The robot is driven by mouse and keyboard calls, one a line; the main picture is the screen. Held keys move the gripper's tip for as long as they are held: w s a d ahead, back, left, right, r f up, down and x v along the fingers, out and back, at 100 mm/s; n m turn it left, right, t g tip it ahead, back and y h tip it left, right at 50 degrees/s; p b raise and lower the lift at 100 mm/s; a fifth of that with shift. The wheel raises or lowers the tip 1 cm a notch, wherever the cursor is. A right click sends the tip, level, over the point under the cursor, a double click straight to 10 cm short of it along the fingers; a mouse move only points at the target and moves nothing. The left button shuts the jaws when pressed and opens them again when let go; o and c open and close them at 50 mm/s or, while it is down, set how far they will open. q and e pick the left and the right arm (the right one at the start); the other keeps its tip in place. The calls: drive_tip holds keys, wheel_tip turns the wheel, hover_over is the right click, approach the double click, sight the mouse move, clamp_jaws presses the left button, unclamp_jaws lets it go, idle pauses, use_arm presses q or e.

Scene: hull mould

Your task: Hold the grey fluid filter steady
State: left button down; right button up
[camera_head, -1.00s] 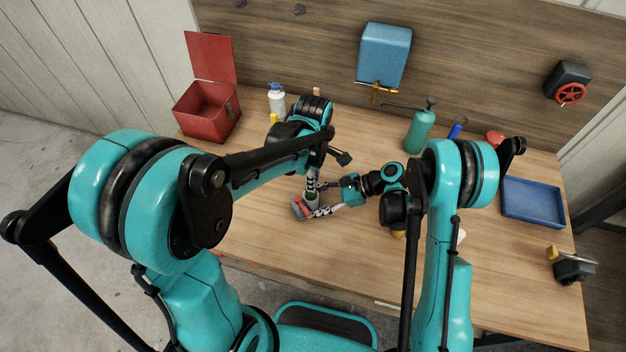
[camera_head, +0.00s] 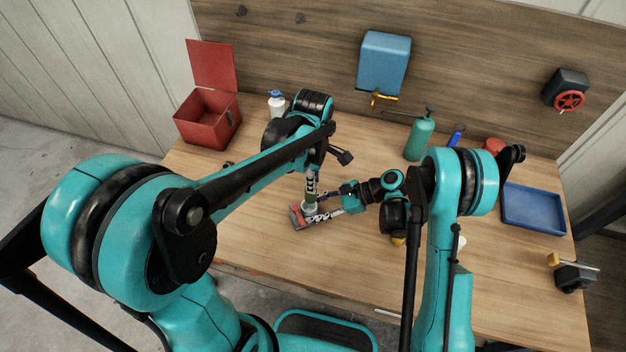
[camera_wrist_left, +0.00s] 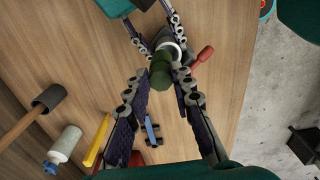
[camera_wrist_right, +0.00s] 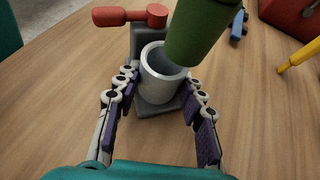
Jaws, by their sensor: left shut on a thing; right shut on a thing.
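The grey fluid filter (camera_wrist_right: 158,85) is an open-topped hollow cylinder. It stands upright on a dark grey base with a red handle (camera_wrist_right: 130,16). My right gripper (camera_wrist_right: 158,88) is shut on the filter, one finger on each side. My left gripper (camera_wrist_left: 165,76) is shut on a green cylinder (camera_wrist_left: 160,72). The green cylinder is tilted in the right wrist view (camera_wrist_right: 197,30), with its lower end over the filter's mouth; whether they touch is unclear. In the head view, my left gripper (camera_head: 311,188) is above my right gripper (camera_head: 318,211), and the filter is small and partly hidden.
A red open box (camera_head: 207,125) and a white bottle (camera_head: 277,104) stand at the back left. A green bottle (camera_head: 419,138) stands at the back, and a blue tray (camera_head: 532,205) lies at the right. A yellow tool (camera_wrist_left: 97,140) lies near the white bottle. The table's front left is clear.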

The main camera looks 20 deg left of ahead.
use_arm(q)
drive_tip(key=shift+r, duration=0.1)
idle(0.5)
drive_tip(key=shift+r, duration=3.4)
use_arm(e)
drive_tip(key=o, duration=0.6)
drive_tip(key=shift+r, duration=0.1)
drive_tip(key=shift+r, duration=0.65)
drive_tip(key=o, duration=1.1)
drive_tip(key=shift+o, duration=0.2)
